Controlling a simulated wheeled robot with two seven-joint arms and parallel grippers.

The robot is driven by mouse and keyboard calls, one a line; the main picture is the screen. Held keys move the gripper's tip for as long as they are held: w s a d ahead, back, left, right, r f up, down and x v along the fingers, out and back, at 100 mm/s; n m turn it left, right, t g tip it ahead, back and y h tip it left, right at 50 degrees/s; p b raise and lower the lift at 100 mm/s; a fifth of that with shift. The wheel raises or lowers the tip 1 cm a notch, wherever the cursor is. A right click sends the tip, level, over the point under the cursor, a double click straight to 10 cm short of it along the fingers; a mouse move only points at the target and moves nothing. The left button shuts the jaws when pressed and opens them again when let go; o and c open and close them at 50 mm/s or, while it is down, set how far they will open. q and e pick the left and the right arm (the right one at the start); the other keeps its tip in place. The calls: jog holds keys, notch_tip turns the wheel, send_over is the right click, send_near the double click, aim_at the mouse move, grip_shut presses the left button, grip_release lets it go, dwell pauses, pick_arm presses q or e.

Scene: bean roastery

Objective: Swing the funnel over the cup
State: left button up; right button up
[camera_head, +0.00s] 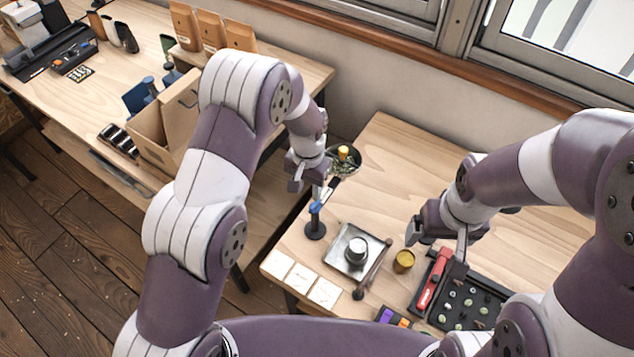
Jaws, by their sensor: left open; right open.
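The funnel (346,168) is a dark round bowl with a yellow piece in its middle, at the back left of the near table. It seems to be carried by an arm from a black stand (315,229) with a blue collar. The small metal cup (357,249) stands upright on a square metal tray (341,262), in front and to the right of the stand. The funnel is not above the cup. My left gripper (311,186) is open, just left of the funnel and above the stand; whether it touches either I cannot tell. My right gripper (438,243) is open above the table, right of the cup.
A dark rod (374,268) lies along the tray's right side, with a yellow-brown pot (403,261) beside it. A black sorting tray (466,303) with a red-handled tool (433,279) is at right. White cards (300,279) lie at the front left. The table's back middle is clear.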

pick_arm(q)
jog(key=w+d+r, duration=0.1)
jog(key=w+d, duration=0.1)
jog(key=w, duration=0.2)
jog(key=shift+m+t, duration=0.3)
jog(key=shift+m, duration=0.2)
jog(key=f+p, duration=0.1)
jog(key=f, duration=0.3)
jog(key=f+p, duration=0.1)
jog(key=f, duration=0.2)
jog(key=f+p, duration=0.2)
jog(key=f, duration=0.2)
jog(key=shift+s+a+f, duration=0.2)
jog(key=shift+a+f, duration=0.1)
jog(key=shift+a, duration=0.05)
jog(key=shift+s+f, duration=0.1)
jog(key=shift+f, duration=0.3)
pick_arm(e)
jog(key=r, duration=0.4)
jog(key=shift+s+r, duration=0.3)
jog(key=shift+s, duration=0.1)
pick_arm(q)
grip_shut()
pick_arm(e)
jog(key=shift+w, duration=0.15)
